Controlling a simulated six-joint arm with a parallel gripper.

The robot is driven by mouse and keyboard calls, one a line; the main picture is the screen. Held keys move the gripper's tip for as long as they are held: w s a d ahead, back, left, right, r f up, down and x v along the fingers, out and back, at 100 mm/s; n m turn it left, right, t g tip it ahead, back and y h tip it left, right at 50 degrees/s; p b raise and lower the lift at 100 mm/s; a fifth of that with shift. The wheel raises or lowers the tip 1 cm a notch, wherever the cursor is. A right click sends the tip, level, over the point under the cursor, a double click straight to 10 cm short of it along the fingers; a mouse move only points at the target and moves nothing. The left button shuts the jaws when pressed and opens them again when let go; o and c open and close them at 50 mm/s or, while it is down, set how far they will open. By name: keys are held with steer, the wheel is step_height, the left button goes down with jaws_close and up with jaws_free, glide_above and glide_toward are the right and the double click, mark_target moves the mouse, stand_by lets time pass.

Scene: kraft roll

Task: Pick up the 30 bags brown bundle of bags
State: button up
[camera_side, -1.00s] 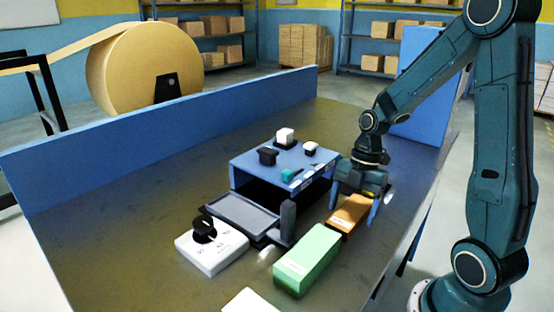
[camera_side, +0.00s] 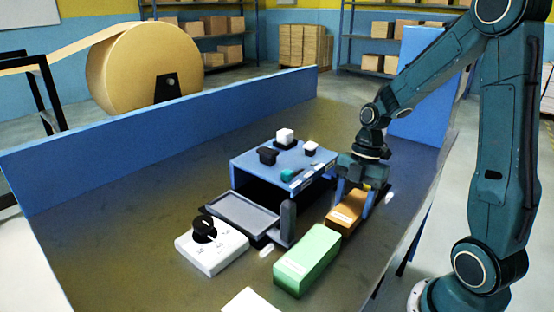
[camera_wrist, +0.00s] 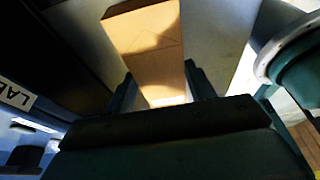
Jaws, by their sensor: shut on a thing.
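The brown bundle of bags (camera_side: 346,212) is a small brown block with a pale label, lying on the table right of the blue box. My gripper (camera_side: 355,200) points down over it with one finger on each side, shut on it. In the wrist view the bundle (camera_wrist: 147,45) stretches out from between my fingers (camera_wrist: 163,88). The bundle appears still at table height; I cannot tell whether it touches the table. Its far end is partly hidden by my gripper in the side view.
A green block (camera_side: 307,262) lies just in front of the bundle. A blue box (camera_side: 262,182) with small items on top and a grey tray (camera_side: 240,214) stands to the left. A white dial unit (camera_side: 213,252) is further left. A blue wall (camera_side: 170,130) edges the table.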

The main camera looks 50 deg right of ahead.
mark_target(352, 205)
step_height(352, 205, up, 18)
steer(key=shift+r, duration=0.25)
stand_by(0.4)
stand_by(0.7)
